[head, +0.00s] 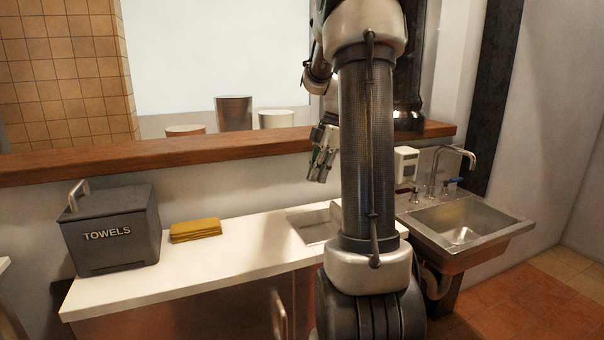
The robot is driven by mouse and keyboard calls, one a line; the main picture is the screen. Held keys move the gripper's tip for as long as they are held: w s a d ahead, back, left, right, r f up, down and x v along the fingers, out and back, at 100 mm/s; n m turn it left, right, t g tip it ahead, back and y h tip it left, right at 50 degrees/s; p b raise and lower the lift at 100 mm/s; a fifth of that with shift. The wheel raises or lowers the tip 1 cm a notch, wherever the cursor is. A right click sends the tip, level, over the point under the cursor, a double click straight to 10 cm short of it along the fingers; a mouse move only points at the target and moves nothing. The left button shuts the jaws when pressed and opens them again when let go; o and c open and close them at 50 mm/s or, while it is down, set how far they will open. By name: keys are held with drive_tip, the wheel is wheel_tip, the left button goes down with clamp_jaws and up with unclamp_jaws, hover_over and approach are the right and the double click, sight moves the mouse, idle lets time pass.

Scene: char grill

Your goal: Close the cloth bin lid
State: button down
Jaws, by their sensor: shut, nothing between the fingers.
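A dark grey bin marked TOWELS (110,235) stands at the left end of the white counter in the head view. Its lid (118,197) looks down over the box, with a metal handle (79,194) standing up at its left side. I cannot tell whether a narrow gap is left under the lid. My gripper (318,178) is shut and empty. It points down above the counter, well to the right of the bin and apart from it. My arm hides part of the counter's right side.
A folded yellow cloth (195,230) lies right of the bin on the white counter (185,280). A shallow rectangular recess (312,224) is farther right. A metal sink (462,225) stands at the right. A wooden ledge (190,148) runs behind, with several containers beyond it.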

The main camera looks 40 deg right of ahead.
drive_tip(key=d+f+y, duration=0.1)
drive_tip(key=d, duration=0.1)
drive_tip(key=s+d+f+t+y, duration=0.1)
drive_tip(key=d+f+y, duration=0.1)
drive_tip(key=s+d+f+y, duration=0.1)
drive_tip(key=d+f+y, duration=0.1)
drive_tip(key=shift+d, duration=0.35)
drive_tip(key=shift+s+d+f, duration=0.15)
drive_tip(key=shift+d+f, duration=0.4)
drive_tip(key=shift+f, duration=0.25)
